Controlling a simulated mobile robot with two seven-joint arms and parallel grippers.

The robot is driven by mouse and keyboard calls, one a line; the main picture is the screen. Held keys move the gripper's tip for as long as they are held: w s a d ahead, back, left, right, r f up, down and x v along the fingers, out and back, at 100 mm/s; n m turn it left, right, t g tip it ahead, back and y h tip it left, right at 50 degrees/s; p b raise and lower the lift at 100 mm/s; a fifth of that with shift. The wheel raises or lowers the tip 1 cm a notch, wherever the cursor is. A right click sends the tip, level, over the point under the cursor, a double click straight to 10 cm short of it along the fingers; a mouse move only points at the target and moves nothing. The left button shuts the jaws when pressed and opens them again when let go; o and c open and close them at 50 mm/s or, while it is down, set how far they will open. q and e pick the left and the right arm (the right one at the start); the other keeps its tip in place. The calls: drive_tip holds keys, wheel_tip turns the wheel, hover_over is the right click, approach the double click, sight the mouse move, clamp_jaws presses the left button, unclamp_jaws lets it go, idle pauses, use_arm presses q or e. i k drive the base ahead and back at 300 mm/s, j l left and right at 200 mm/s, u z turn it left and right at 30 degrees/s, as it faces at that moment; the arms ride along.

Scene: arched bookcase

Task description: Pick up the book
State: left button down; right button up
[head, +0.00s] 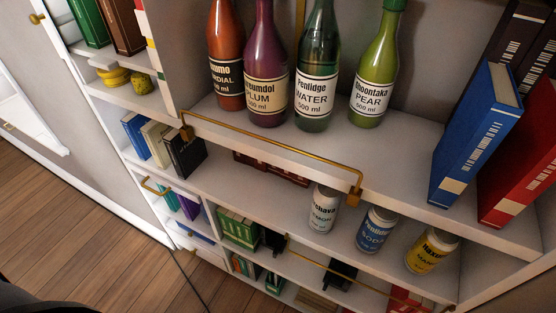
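Many books show in the head view, and I cannot tell which one the task means. A blue book (478,135) stands tilted on the upper right shelf. A red book (520,160) leans beside it, cut by the right edge. Dark books (512,42) stand behind them. On the left, a blue book (136,138), a cream book (157,143) and a black book (187,153) stand together on a lower shelf. Green books (238,228) stand lower down. Neither of my grippers is in view.
Several bottles, such as the purple one (267,70), stand on the upper shelf (300,140) behind a brass rail (275,142). Wooden floor (75,235) is bare at lower left.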

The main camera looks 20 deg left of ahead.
sight(522, 166)
drive_tip(key=j+u, duration=0.1)
drive_tip(key=u, duration=0.7)
drive_tip(key=k+z, duration=0.1)
drive_tip(key=z, duration=0.9)
drive_tip(key=k+l+z, duration=0.1)
drive_tip(key=z, duration=0.4)
